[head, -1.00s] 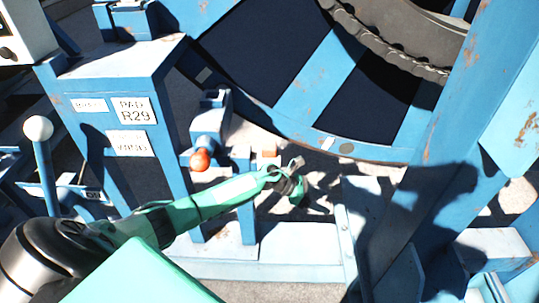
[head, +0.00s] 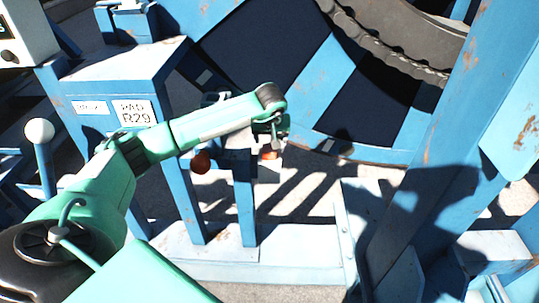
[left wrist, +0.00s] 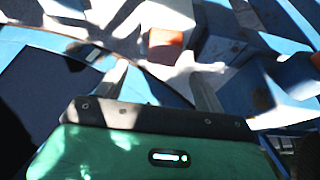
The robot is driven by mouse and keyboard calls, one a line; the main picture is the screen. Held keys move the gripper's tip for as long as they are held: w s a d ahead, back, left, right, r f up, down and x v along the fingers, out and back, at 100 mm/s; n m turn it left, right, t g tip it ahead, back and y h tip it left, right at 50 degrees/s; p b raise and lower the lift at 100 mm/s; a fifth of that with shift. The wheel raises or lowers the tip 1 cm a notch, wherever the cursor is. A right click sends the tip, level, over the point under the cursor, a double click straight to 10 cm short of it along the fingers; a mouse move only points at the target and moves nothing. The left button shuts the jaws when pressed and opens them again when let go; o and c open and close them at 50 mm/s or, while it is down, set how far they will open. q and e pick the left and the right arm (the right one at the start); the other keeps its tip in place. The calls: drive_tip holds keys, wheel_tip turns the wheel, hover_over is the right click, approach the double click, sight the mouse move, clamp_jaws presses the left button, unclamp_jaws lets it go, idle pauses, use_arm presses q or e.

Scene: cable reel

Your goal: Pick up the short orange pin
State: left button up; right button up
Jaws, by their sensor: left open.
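The short orange pin (head: 269,155) shows as a small orange end just below my left gripper (head: 270,141) in the head view, partly hidden by it. In the left wrist view the orange pin (left wrist: 166,45) has a flat face and lies just beyond the fingertips, roughly midway between them. My left gripper (left wrist: 158,69) is open and empty, with its two pale fingers spread. I cannot tell how large the gap to the pin is. My right gripper is in neither view.
A blue stand with an R29 label (head: 133,112) and a white-balled lever (head: 39,130) are at left. The large reel (head: 390,45) is behind, and a thick blue post (head: 440,130) is at right.

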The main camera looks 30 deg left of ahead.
sight(270, 148)
use_arm(q)
drive_tip(key=x, duration=0.2)
drive_tip(key=shift+w+f, duration=0.1)
drive_tip(key=shift+f, duration=0.3)
drive_tip(key=p+x, duration=0.1)
drive_tip(key=x, duration=0.1)
drive_tip(key=p+x, duration=0.1)
drive_tip(key=x, duration=0.1)
drive_tip(key=shift+a, duration=0.25)
drive_tip(key=shift+a+f, duration=0.1)
drive_tip(key=shift+f, duration=0.5)
drive_tip(key=c, duration=1.3)
drive_tip(key=shift+w+r, duration=0.1)
drive_tip(key=shift+c, duration=0.4)
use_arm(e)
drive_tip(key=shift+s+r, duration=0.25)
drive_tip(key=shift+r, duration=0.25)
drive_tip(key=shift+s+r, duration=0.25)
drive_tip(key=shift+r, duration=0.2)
use_arm(q)
drive_tip(key=shift+r, duration=0.1)
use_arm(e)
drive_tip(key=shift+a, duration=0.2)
